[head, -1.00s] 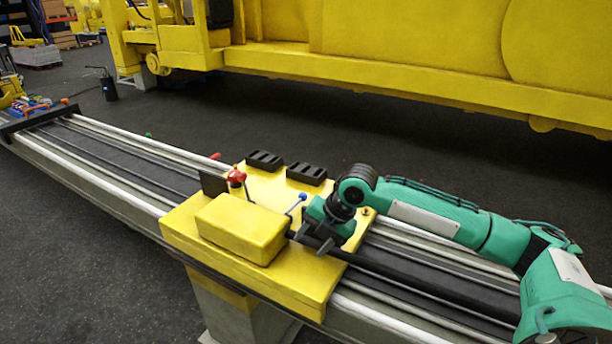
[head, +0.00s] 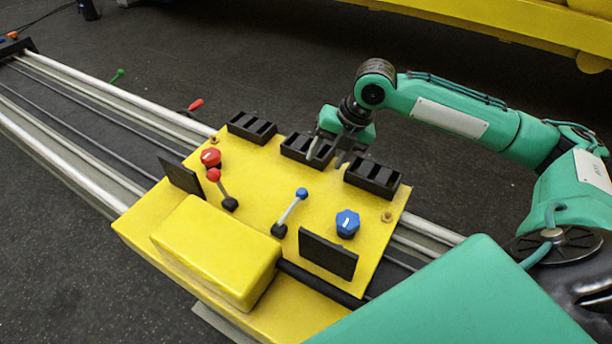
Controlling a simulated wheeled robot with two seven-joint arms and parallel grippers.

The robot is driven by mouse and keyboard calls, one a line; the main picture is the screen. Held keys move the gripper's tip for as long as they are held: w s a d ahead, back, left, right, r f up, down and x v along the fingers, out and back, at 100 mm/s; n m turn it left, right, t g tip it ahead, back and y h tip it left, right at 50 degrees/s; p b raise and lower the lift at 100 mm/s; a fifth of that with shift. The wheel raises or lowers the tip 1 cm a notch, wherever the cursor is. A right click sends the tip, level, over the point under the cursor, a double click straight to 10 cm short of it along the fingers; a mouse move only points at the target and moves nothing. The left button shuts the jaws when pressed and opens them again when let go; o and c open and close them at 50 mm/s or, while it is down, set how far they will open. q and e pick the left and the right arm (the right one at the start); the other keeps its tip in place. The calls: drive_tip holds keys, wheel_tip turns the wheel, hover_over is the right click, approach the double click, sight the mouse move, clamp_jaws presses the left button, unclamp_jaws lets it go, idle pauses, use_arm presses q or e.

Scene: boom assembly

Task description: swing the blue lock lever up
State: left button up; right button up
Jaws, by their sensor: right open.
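The blue lock lever (head: 290,212) stands on the yellow carriage plate (head: 262,178). It is a thin grey rod with a blue ball at its upper end, leaning up and to the right from a black base. My right gripper (head: 328,158) hangs over the far edge of the plate, by the middle black slotted block. It is open, with nothing seen between its fingers, and is apart from the lever, beyond it and to its right. My left gripper is not in view.
A red-ball lever (head: 222,189) and red knob (head: 210,158) stand left of the blue lever. A blue knob (head: 347,223) and a dark upright plate (head: 328,255) are to its right. A yellow box (head: 215,250) is in front. Black slotted blocks (head: 371,179) line the far edge.

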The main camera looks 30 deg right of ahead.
drive_tip(key=p, duration=0.1)
approach(304, 190)
drive_tip(key=f, duration=0.1)
drive_tip(key=p+x, duration=0.1)
drive_tip(key=x, duration=0.6)
drive_tip(key=shift+a+f+p, duration=0.2)
drive_tip(key=shift+a+p, duration=0.05)
drive_tip(key=shift+p, duration=0.05)
drive_tip(key=shift+w+a+f, duration=0.1)
drive_tip(key=shift+w+f, duration=0.05)
drive_tip(key=shift+f, duration=0.3)
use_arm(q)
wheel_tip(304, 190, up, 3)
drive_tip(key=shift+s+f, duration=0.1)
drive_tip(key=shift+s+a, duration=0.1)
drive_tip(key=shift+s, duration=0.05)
use_arm(e)
clamp_jaws()
